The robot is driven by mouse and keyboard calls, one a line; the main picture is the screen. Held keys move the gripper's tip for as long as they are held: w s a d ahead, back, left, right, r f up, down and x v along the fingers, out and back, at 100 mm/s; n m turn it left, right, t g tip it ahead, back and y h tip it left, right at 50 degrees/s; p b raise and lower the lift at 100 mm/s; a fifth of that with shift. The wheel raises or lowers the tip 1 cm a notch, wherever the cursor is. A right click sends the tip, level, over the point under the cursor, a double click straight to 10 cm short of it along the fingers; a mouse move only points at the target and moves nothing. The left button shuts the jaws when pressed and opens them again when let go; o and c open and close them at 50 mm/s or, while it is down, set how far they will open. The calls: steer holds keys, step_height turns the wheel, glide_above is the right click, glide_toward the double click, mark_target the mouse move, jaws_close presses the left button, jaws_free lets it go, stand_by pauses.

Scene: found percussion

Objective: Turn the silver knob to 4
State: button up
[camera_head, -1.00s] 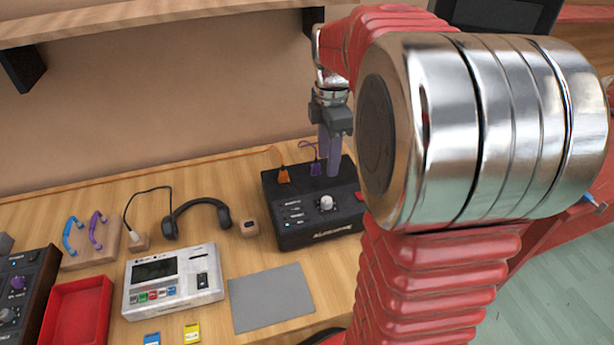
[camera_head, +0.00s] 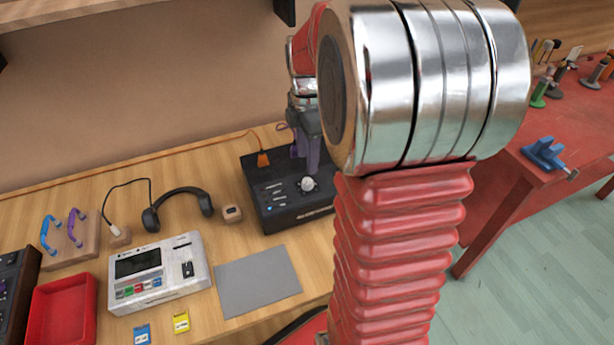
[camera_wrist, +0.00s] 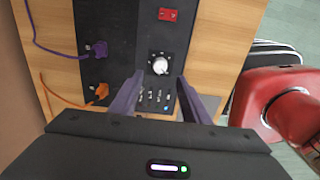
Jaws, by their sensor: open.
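The silver knob (camera_head: 307,184) sits on top of a black box (camera_head: 288,217) on the wooden table. In the wrist view the knob (camera_wrist: 160,66) has a dial of light marks around it, too small to read. My gripper (camera_wrist: 152,88) is open, with its two purple fingers apart and the knob showing just beyond the tips, between their lines. In the head view my gripper (camera_head: 308,168) points down over the box, beside the knob. I cannot tell how high the tips are above the box. My arm hides part of the box's right side.
An orange plug (camera_wrist: 100,92) and a purple plug (camera_wrist: 98,48) with cables stand in the box. A red switch (camera_wrist: 168,15) is beyond the knob. Headphones (camera_head: 178,205), a white device (camera_head: 158,289), a grey mat (camera_head: 258,282) and a red tray (camera_head: 62,310) lie left.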

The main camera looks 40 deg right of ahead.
mark_target(307, 181)
step_height(307, 181, down, 8)
steer(key=shift+r, duration=0.1)
stand_by(0.4)
steer(key=c, duration=1)
steer(key=shift+c, duration=0.2)
